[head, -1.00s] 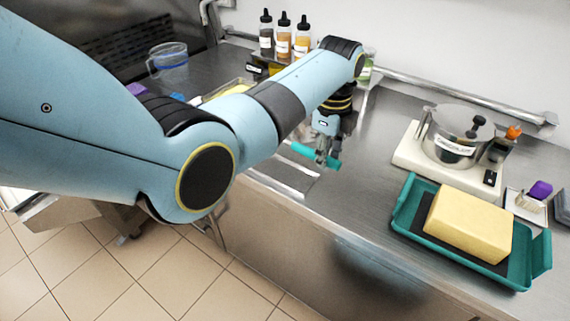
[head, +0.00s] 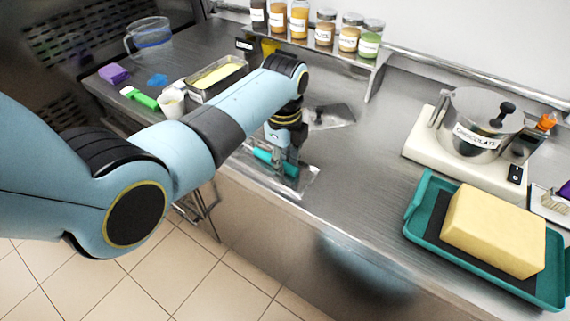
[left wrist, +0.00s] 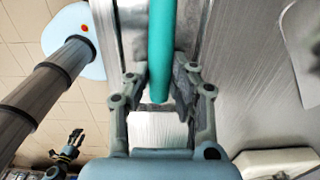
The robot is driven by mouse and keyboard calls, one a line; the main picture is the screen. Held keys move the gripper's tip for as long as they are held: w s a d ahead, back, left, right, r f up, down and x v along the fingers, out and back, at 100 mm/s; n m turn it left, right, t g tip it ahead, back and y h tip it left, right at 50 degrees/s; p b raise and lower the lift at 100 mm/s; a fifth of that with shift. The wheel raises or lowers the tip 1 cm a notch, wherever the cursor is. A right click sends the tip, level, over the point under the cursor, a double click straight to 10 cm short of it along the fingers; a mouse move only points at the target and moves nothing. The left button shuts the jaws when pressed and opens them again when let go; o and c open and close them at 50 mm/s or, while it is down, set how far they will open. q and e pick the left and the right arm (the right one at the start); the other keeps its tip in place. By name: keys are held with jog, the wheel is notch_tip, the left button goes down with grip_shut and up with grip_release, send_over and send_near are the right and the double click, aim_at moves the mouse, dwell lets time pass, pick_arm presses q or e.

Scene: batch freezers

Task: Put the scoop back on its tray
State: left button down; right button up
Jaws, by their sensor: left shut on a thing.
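The scoop shows as a teal handle (head: 275,163), and also in the left wrist view (left wrist: 162,45). My left gripper (head: 284,165) is shut on this handle, with a finger on each side of it in the left wrist view (left wrist: 160,88). The scoop's head is hidden. The shallow metal tray (head: 303,187) lies at the counter's front edge, right below the gripper. The handle is over or in the tray; I cannot tell whether it touches it. A small dark gripper (left wrist: 72,142), likely my right one, is far off at the lower left of the left wrist view.
A teal tray (head: 420,238) with a yellow block (head: 493,230) and a white machine with a steel pot (head: 478,125) stand to the right. A rack of jars (head: 325,30) is behind. A metal pan (head: 205,88) and a cup (head: 172,103) are at left.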

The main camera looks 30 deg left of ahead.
pick_arm(q)
jog(key=shift+s+a+r, duration=0.1)
jog(key=shift+a+r, duration=0.05)
jog(key=c, duration=1.2)
grip_release()
jog(key=shift+o, duration=0.2)
pick_arm(e)
jog(key=shift+w+a, duration=0.3)
jog(key=shift+a, duration=0.5)
jog(key=shift+d+r, duration=0.1)
pick_arm(q)
jog(key=shift+r, duration=0.15)
notch_tip(320, 180, up, 12)
pick_arm(e)
jog(key=shift+d+r, duration=0.1)
jog(key=shift+d, duration=0.2)
